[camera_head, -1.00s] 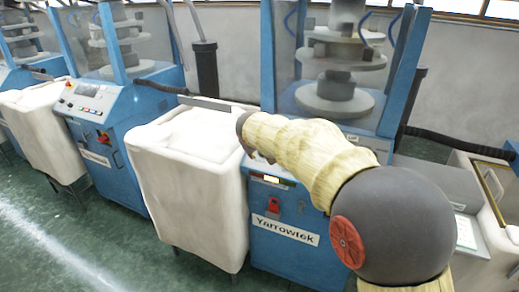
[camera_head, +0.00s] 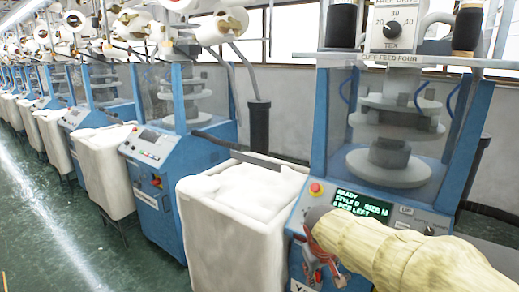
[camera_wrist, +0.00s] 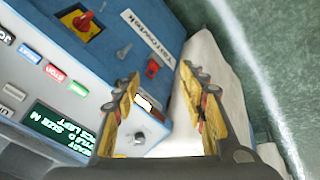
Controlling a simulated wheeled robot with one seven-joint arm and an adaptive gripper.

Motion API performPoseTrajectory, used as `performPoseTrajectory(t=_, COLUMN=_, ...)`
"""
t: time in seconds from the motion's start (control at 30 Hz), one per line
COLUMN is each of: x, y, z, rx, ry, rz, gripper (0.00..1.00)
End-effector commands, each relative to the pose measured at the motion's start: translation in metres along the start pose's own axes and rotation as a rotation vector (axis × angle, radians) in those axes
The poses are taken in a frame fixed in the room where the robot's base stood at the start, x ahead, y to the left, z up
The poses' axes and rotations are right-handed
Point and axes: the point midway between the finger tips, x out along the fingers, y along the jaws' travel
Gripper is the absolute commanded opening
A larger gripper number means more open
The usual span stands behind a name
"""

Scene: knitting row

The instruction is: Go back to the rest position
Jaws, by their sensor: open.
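My gripper (camera_head: 318,258) is in front of the nearest blue knitting machine (camera_head: 330,150), below its lit display (camera_head: 362,204). In the wrist view, its two yellow-padded fingers (camera_wrist: 163,88) are spread apart with nothing between them. The machine's control panel (camera_wrist: 70,95) shows on the left of that view, with coloured buttons and a red knob on a yellow plate. My arm covers the lower right of the head view and hides part of the machine front.
A white padded bin (camera_head: 232,228) stands left of the machine, close to my gripper. A row of similar machines and bins recedes to the left. Yarn cones (camera_head: 222,24) sit on overhead racks. The green floor (camera_head: 75,240) is clear at lower left.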

Motion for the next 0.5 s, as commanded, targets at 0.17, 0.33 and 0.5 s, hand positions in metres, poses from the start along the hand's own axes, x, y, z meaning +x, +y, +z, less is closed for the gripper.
performPoseTrajectory(t=0.17, x=-0.070, y=-0.014, z=0.098, rx=0.109, ry=-0.052, rz=-0.091, gripper=0.42)
performPoseTrajectory(t=0.33, x=-0.121, y=-0.030, z=0.169, rx=0.204, ry=-0.045, rz=-0.159, gripper=0.42)
performPoseTrajectory(t=0.5, x=-0.158, y=-0.034, z=0.205, rx=0.276, ry=0.025, rz=-0.181, gripper=0.42)
